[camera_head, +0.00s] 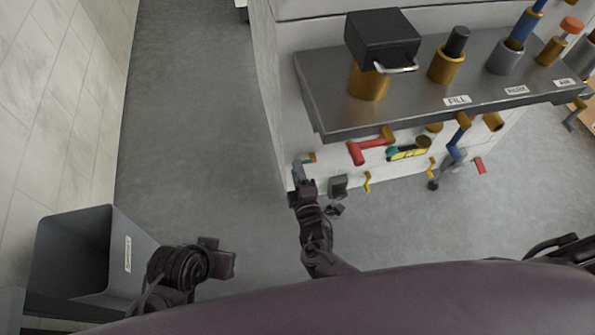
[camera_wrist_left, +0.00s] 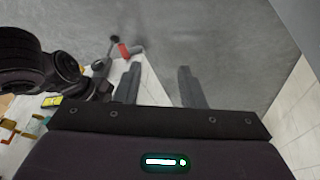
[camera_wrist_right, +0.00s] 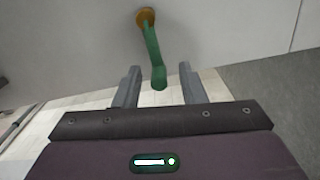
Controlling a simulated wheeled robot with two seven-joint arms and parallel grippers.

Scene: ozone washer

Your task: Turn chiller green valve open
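The green valve handle (camera_wrist_right: 156,60) shows in the right wrist view, hanging from a brass stem (camera_wrist_right: 146,16) on a pale panel. Its lower end lies between the fingers of my right gripper (camera_wrist_right: 161,86); the fingers are apart, with gaps on both sides. In the head view my right gripper (camera_head: 299,172) is at the lower left of the panel, with a small bit of the green handle (camera_head: 309,158) beside its tips. My left gripper (camera_wrist_left: 157,87) is open and empty in its wrist view; in the head view it shows at the lower left (camera_head: 222,262), above the floor.
A grey metal shelf (camera_head: 325,108) overhangs the panel, holding a black-lidded container (camera_head: 382,38) and several brass fittings. A red-handled valve (camera_head: 366,147) and a yellow-labelled part (camera_head: 408,153) sit right of the gripper. A grey bin (camera_head: 75,255) stands at left; the floor between is clear.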

